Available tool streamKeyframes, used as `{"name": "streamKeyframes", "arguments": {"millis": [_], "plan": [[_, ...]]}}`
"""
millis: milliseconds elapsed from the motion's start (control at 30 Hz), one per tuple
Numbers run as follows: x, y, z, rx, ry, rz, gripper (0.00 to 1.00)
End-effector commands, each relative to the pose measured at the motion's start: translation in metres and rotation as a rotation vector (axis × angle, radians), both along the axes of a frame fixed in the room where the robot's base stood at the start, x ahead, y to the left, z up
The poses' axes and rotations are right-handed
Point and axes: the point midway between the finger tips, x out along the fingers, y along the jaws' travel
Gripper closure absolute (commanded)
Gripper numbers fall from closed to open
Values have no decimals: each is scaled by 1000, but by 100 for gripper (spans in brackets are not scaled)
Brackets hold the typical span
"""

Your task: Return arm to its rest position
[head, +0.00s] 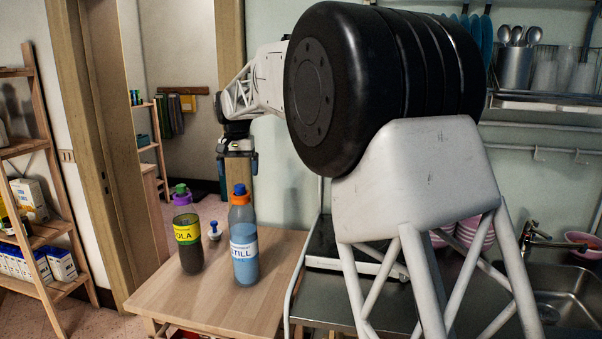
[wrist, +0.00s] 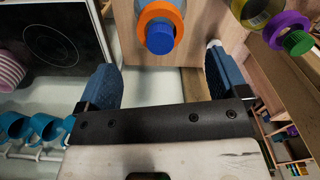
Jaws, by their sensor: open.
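My arm (head: 380,80) stretches across the head view, from the large black joint at upper centre to the left. My gripper (head: 238,172) points down above and behind the wooden table, near the bottles. In the wrist view, my gripper (wrist: 160,75) has its two blue fingers wide apart with nothing between them. A water bottle with an orange collar and blue cap (head: 244,245) stands upright on the table; its top (wrist: 160,28) shows beyond the fingers, apart from them. A cola bottle with a purple and green cap (head: 188,240) stands to its left, also in the wrist view (wrist: 280,25).
The wooden table (head: 220,305) has bare room in front of the bottles. A small white and blue item (head: 214,230) shows behind them. A shelf (head: 45,235) with boxes stands left. A dark hob (wrist: 50,35), a sink (head: 565,290) and a dish rack (head: 545,98) lie right of the table.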

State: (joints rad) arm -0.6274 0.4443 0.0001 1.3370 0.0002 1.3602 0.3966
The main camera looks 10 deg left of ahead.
Motion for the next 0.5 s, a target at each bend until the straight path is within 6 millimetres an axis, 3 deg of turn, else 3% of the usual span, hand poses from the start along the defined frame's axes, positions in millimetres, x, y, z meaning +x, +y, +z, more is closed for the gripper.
{"name": "streamKeyframes", "arguments": {"millis": [267,500], "plan": [[-3,-20,7,5,-6,-7,8],[-16,-77,20,12,-19,-25,8]]}}
